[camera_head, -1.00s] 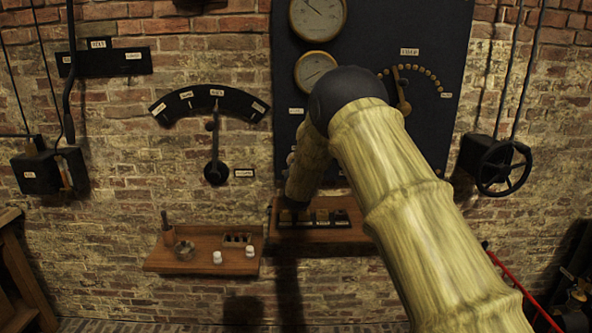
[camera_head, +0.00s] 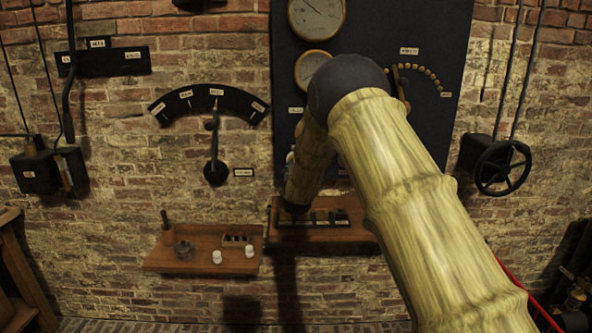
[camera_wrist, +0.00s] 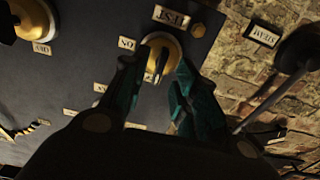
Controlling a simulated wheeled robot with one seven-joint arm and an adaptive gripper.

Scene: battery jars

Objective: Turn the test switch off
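The test switch (camera_wrist: 163,44) shows in the wrist view as a round brass piece with a small lever, next to a TEST plate (camera_wrist: 171,16) and an ON plate (camera_wrist: 127,43) on the dark panel. The view is turned over, so the plates read upside down. My gripper (camera_wrist: 159,66) has two teal fingers, spread apart, one on each side of the lever. I cannot tell whether either finger touches it. In the head view my arm hides the gripper and the switch.
The dark panel (camera_head: 430,130) carries gauges and a dial. A wooden shelf (camera_head: 160,262) with small white jars is at lower left. A lever with a curved scale (camera_head: 215,92) is left of the panel, and a handwheel (camera_head: 502,168) is right of it.

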